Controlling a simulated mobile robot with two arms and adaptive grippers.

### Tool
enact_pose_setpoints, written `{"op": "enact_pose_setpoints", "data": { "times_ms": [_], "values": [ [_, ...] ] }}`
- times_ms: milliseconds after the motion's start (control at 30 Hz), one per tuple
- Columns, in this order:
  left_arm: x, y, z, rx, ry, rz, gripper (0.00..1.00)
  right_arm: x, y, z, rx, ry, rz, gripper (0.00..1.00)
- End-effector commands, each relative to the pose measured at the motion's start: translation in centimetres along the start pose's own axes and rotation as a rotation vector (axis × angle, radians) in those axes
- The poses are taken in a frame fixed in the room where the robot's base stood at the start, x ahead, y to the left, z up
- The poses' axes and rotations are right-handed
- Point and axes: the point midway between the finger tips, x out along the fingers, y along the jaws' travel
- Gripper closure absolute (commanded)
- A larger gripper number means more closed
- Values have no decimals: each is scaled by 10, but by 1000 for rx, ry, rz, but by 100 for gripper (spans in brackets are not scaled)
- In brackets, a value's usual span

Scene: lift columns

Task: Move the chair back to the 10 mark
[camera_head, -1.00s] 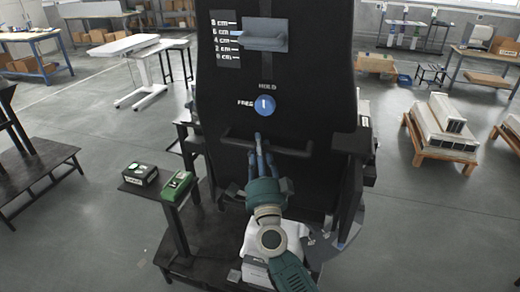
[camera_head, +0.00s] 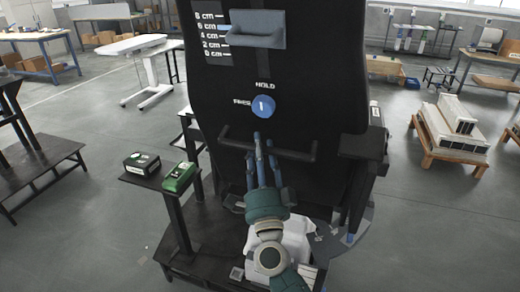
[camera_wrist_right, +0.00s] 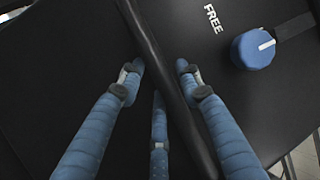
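The black chair back (camera_head: 300,85) stands upright in front of me in the head view. It carries a printed cm scale (camera_head: 211,33), with 0 to 8 showing, beside a grey block (camera_head: 258,30). A blue knob (camera_head: 263,106) sits below, near the words HOLD and FREE; it also shows in the right wrist view (camera_wrist_right: 254,48). A black bar handle (camera_head: 290,153) crosses the chair back under the knob. My right gripper (camera_head: 259,145) has its fingertips at this handle. In the right wrist view the bar (camera_wrist_right: 165,80) runs between the fingers, which stand apart. My left gripper is not visible.
A black box (camera_head: 141,164) and a green box (camera_head: 179,177) rest on a small dark stand at left. A grey-blue plate (camera_head: 350,238) lies low at right. A wooden pallet with pale blocks (camera_head: 455,128) stands farther right. Open floor lies on both sides.

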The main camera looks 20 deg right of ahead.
Motion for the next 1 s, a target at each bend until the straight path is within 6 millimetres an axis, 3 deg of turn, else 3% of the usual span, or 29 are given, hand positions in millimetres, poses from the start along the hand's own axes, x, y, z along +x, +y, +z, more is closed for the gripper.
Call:
{"op": "enact_pose_setpoints", "data": {
  "times_ms": [200, 333, 733, 1000],
  "values": [
    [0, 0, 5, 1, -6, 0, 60, -1, 0, 0, -2, 1, -1, 66],
    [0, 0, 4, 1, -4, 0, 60, -12, 1, 0, -2, 0, 1, 66],
    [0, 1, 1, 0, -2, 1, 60, -93, 1, 0, -3, -2, 3, 66],
    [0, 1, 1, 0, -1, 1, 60, -119, 0, 0, -1, 0, 0, 66]
  ]
}}
